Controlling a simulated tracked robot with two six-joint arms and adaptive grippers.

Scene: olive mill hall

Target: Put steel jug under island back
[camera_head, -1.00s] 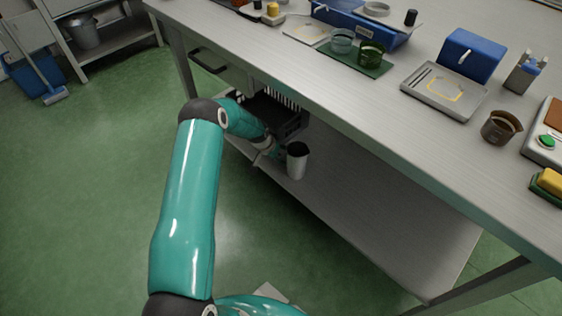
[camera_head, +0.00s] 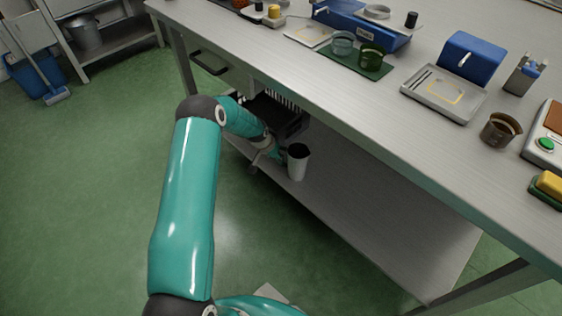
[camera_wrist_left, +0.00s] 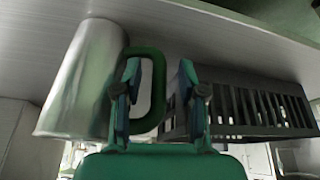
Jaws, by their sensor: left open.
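The steel jug (camera_head: 299,163) stands upright on the lower shelf (camera_head: 345,205) of the island, near its left end and front edge. My left gripper (camera_head: 279,153) is beside it on the left, partly hidden by my forearm and wrist. In the left wrist view, which is upside down, the jug (camera_wrist_left: 82,80) is on the left with its green handle (camera_wrist_left: 158,85) towards me. The open fingers of my left gripper (camera_wrist_left: 160,78) are at the handle, with its outer bar appearing between them. Contact cannot be told. My right gripper is out of view.
A dark slatted crate (camera_head: 272,115) stands on the shelf behind my gripper; it also shows in the left wrist view (camera_wrist_left: 245,108). The tabletop (camera_head: 300,75) overhangs the shelf. The shelf to the right of the jug is clear.

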